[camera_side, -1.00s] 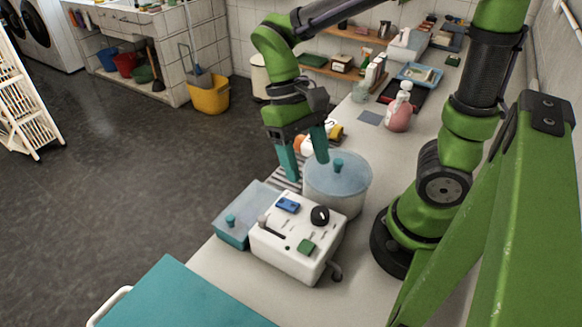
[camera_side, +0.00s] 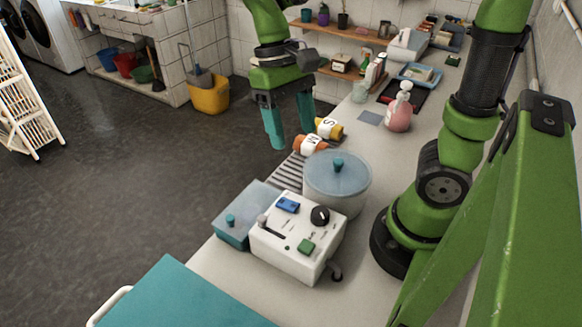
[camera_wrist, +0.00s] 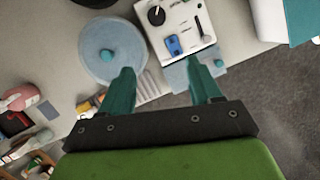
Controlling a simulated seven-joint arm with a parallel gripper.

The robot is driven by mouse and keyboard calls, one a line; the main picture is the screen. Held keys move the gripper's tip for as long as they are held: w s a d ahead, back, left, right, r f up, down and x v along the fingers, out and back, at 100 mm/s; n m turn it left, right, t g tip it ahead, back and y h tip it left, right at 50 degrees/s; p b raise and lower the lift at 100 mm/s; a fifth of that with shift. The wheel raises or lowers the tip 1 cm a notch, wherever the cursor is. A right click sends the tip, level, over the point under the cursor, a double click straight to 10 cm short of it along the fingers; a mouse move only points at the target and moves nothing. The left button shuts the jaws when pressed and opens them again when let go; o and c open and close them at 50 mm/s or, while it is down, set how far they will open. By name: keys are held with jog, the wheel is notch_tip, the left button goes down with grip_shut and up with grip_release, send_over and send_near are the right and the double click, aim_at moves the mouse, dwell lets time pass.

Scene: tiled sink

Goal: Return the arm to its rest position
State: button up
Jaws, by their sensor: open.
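My gripper (camera_side: 289,122) has dark teal fingers and hangs in the air beyond the round lidded pot, toward the upper middle of the side view. Its fingers are apart with nothing between them. In the wrist view my gripper (camera_wrist: 162,88) also shows open and empty. My green arm rises out of the top of the side view, so its upper links are partly hidden.
A round pot (camera_side: 337,190) with a blue lid, a white control box (camera_side: 298,240) and a teal lidded box (camera_side: 240,228) stand on the counter. An orange-capped jar (camera_side: 308,145) and a yellow-capped jar (camera_side: 329,128) lie near the fingers. A pink bottle (camera_side: 399,110) stands farther right.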

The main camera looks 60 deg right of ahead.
jog(key=d+t, duration=0.1)
jog(key=t, duration=0.2)
jog(key=s+d+r+t, duration=0.1)
jog(key=t, duration=0.3)
jog(key=d+r+t, duration=0.1)
jog(key=t, duration=0.2)
jog(key=shift+s+r+m+y, duration=0.15)
jog(key=shift+s+m+y, duration=0.15)
jog(key=shift+m+y, duration=0.1)
